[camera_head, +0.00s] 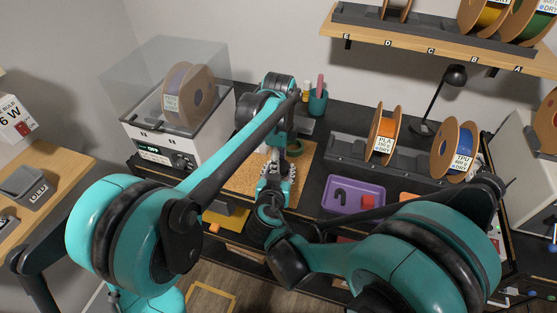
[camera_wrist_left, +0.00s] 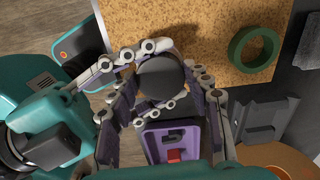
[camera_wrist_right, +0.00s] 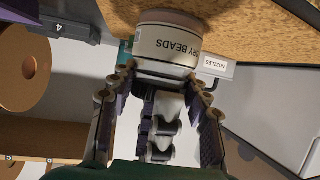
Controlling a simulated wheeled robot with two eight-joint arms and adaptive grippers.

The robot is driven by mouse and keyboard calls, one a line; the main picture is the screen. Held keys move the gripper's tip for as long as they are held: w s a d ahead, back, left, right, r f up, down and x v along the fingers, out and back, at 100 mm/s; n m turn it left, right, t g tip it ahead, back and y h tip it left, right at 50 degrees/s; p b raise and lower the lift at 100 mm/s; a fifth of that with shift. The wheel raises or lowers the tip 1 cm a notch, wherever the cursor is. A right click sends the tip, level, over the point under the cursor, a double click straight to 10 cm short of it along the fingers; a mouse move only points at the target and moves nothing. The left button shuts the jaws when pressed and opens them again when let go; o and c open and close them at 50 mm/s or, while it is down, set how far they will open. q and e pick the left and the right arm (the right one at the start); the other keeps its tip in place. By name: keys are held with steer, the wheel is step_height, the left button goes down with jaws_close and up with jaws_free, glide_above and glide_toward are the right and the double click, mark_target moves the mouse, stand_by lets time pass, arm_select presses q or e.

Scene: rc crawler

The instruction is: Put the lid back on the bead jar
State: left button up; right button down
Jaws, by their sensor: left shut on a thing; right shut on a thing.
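The bead jar (camera_wrist_right: 168,42), a pale jar labelled "DRY BEADS", shows upside down in the right wrist view, close to the cork mat (camera_wrist_right: 240,25). My right gripper (camera_wrist_right: 160,85) is shut on it; in the head view this gripper (camera_head: 277,172) is low over the mat. The dark round lid (camera_wrist_left: 162,78) is between the fingers of my left gripper (camera_wrist_left: 160,90), which is shut on it. Both grippers are close together, the left above the right. The jar is hidden under the lid in the left wrist view. I cannot tell whether the lid is seated on the rim.
A green ring (camera_wrist_left: 253,50) lies on the mat. A purple tray (camera_head: 353,207) is right of the mat, near spools in a grey rack (camera_head: 345,145). A dryer box (camera_head: 160,150) stands left. A teal cup (camera_head: 318,102) is behind.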

arm_select(q)
steer(key=o, duration=0.7)
steer(key=shift+f, duration=0.1)
steer(key=shift+r, duration=2.3)
steer(key=shift+c, duration=0.6)
